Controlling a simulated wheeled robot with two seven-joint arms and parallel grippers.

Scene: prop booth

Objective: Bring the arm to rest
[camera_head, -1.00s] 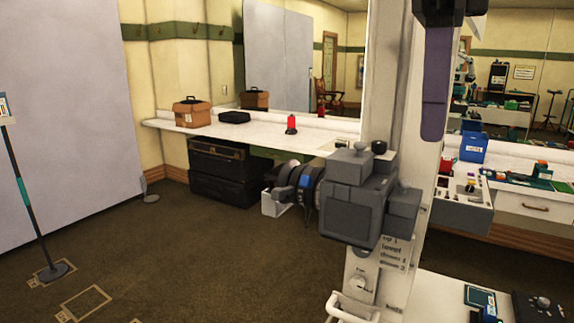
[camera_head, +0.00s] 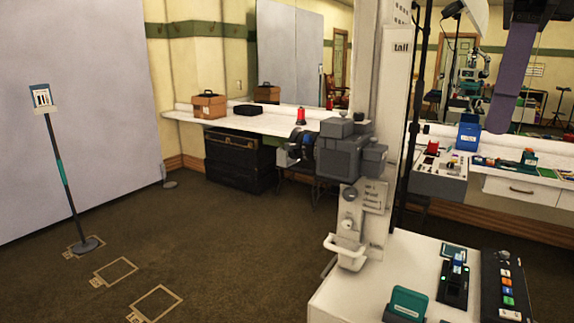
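A dark shape that looks like my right gripper (camera_head: 540,10) is cut off by the top edge at the right of the head view. Its fingertips do not show clearly, so I cannot tell whether it is open or shut. A long purple strip (camera_head: 512,75) hangs just below it. Whether the gripper holds the strip is not clear. My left gripper is not in view.
A white post (camera_head: 376,85) with a grey boxy device (camera_head: 340,155) stands mid-view. A white table (camera_head: 370,265) at lower right bears a green case (camera_head: 407,303) and a black button panel (camera_head: 506,290). A sign stand (camera_head: 62,165) is at left. The brown floor between is open.

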